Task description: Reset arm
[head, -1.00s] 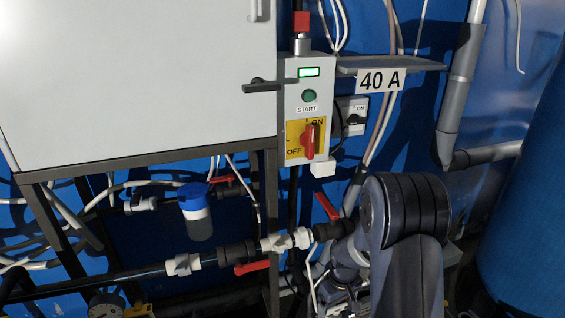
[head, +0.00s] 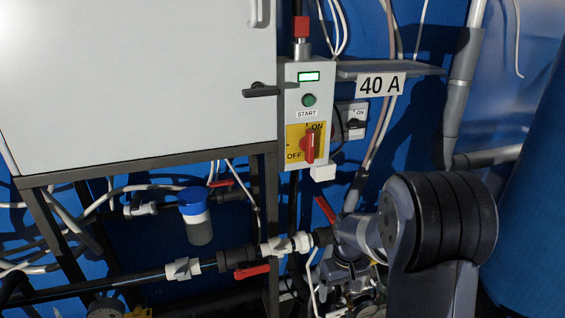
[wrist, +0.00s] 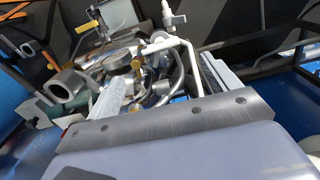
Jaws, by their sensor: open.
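My gripper (wrist: 158,82) fills the lower part of the wrist view, with its screwed grey front bar. Two pale pieces that look like its fingers stand apart beyond the bar, open, with nothing clearly held between them. In the head view my arm is bent at the lower right. Its end is low behind the bend and hard to make out there.
A control box (head: 304,140) with a red rotary switch (head: 310,143) is on the blue wall beside a grey cabinet (head: 130,80). Pipes with red-handled valves (head: 251,271) and a blue-capped filter (head: 196,215) lie below. A blue tank (head: 535,220) stands right.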

